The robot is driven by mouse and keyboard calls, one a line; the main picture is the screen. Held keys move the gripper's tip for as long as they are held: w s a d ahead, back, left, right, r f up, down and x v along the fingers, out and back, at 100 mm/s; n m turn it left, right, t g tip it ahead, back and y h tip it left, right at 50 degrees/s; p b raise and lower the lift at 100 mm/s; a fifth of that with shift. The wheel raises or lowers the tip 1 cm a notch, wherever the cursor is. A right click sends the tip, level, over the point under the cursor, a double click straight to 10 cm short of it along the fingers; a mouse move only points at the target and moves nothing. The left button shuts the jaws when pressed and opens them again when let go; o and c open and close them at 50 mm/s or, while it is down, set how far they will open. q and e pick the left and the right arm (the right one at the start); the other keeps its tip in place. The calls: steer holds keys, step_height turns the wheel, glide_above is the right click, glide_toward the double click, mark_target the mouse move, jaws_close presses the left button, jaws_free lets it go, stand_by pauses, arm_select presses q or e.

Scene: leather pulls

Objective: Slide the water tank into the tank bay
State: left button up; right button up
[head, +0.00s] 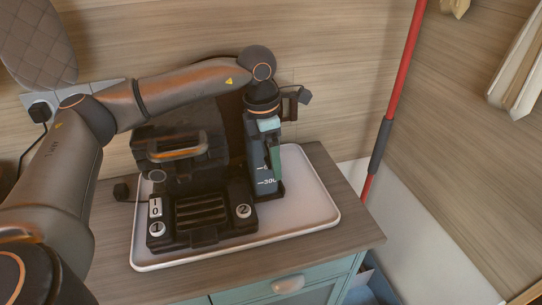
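The water tank (265,183), a dark bluish container with white level marks, stands upright at the right side of the black coffee machine (200,212). Its lower end is close to the tray. I cannot tell whether it is seated in the tank bay, as the bay is hidden behind the tank and my arm. My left gripper (268,137) points down at the top of the tank, right over it. Its fingertips blend with the tank, so its grip on it is unclear. My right gripper is not in view.
The machine stands on a white tray (310,205) on a wooden counter (347,222). The tray is bare to the right of the tank. A red pole (398,75) leans at the right. A wood-panelled wall is behind, and a wall socket (40,108) is at left.

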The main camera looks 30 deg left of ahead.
arm_select(q)
steer(key=shift+o, duration=0.4)
steer(key=shift+s+f, duration=0.1)
steer(key=shift+f, duration=0.05)
step_height(320, 180, up, 13)
steer(key=s+a, duration=0.1)
steer(key=shift+f, duration=0.15)
